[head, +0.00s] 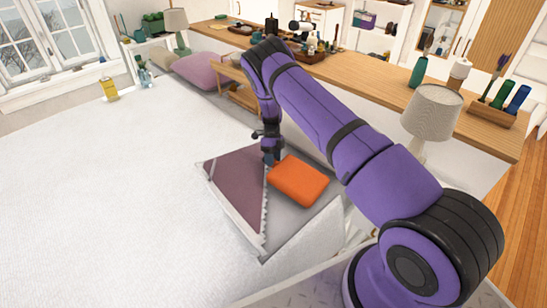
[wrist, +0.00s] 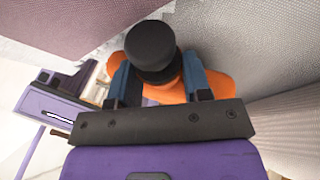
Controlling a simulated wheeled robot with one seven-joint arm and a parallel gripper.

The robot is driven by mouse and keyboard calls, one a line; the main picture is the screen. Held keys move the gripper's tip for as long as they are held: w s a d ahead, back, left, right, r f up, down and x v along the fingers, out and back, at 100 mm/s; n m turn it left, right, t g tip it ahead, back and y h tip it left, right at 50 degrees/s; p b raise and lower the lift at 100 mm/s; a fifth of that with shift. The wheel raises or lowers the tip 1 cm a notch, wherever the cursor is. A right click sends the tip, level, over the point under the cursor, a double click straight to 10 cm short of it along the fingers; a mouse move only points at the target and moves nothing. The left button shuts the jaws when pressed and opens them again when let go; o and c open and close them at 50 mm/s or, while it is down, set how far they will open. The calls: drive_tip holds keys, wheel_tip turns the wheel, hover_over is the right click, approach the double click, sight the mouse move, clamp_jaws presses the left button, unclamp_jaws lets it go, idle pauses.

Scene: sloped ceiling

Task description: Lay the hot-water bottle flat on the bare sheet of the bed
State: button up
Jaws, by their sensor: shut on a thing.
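The orange hot-water bottle (head: 300,181) is in my gripper (head: 270,160), which is shut on its neck end. In the wrist view the black stopper (wrist: 152,48) stands between the two fingers (wrist: 160,86), with the orange body partly hidden behind it. In the head view the bottle is over a grey fabric area (head: 290,217), just right of a mauve cover (head: 235,185) with a pale toothed edge. I cannot tell whether the bottle touches the fabric. The bed's extent is partly hidden by my arm.
A large white textured surface (head: 110,200) fills the left. A yellow container (head: 108,89) stands near the window.

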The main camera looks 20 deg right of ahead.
drive_tip(key=shift+f, duration=0.1)
drive_tip(key=o, duration=1)
drive_tip(key=v, duration=1.1)
